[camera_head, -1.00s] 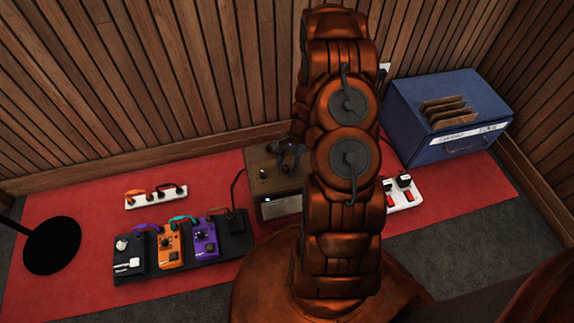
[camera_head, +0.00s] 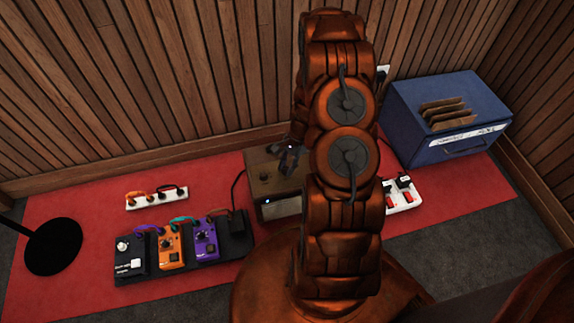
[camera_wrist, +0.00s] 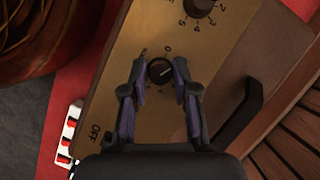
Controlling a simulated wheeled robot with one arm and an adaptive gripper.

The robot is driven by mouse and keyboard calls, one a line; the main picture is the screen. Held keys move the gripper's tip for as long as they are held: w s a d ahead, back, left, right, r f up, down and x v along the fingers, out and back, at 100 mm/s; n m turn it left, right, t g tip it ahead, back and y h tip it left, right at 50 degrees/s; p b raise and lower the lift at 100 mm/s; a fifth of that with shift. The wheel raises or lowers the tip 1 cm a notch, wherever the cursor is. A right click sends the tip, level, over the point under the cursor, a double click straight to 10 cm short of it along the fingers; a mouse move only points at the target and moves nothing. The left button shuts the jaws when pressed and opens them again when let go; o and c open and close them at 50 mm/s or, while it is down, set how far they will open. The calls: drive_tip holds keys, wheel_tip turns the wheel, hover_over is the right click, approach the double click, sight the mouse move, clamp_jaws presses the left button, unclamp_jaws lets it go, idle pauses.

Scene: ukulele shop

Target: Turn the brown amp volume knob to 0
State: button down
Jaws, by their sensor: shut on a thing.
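The brown amp (camera_head: 258,168) stands on the red mat beside the wall, partly behind my arm. In the wrist view its tan panel (camera_wrist: 150,30) shows a dark round knob (camera_wrist: 160,72) with a "0" printed by its edge. My gripper (camera_wrist: 160,68) is shut on this knob, one finger on each side. A faint pale mark shows on the knob, but its exact setting is hard to read. Another knob (camera_wrist: 200,6), with numbers around it, is at the top edge. In the head view my gripper (camera_head: 289,158) is over the amp top.
A black handle (camera_wrist: 240,115) lies right of the fingers, and an "OFF" label (camera_wrist: 95,131) is at lower left. In the head view, a pedalboard (camera_head: 236,238) is left of the amp, a blue case (camera_head: 430,120) is right, and a white power strip (camera_head: 403,197) is nearby.

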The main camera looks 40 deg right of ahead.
drive_tip(key=shift+r+n+g+p, duration=0.2)
drive_tip(key=shift+n+g+p, duration=0.2)
drive_tip(key=shift+n+p, duration=0.7)
drive_tip(key=n+g+p, duration=0.1)
drive_tip(key=n+p, duration=0.1)
drive_tip(key=shift+w+a+n+h, duration=0.1)
drive_tip(key=shift+w+n+h, duration=0.05)
drive_tip(key=shift+n+h, duration=0.2)
drive_tip(key=shift+f+n+g+p, duration=0.2)
drive_tip(key=shift+n+g+p, duration=0.2)
drive_tip(key=shift+n+p, duration=0.6)
drive_tip(key=shift+n+h, duration=0.25)
drive_tip(key=shift+n, duration=0.1)
drive_tip(key=c, duration=0.9)
unclamp_jaws()
drive_tip(key=shift+r, duration=0.1)
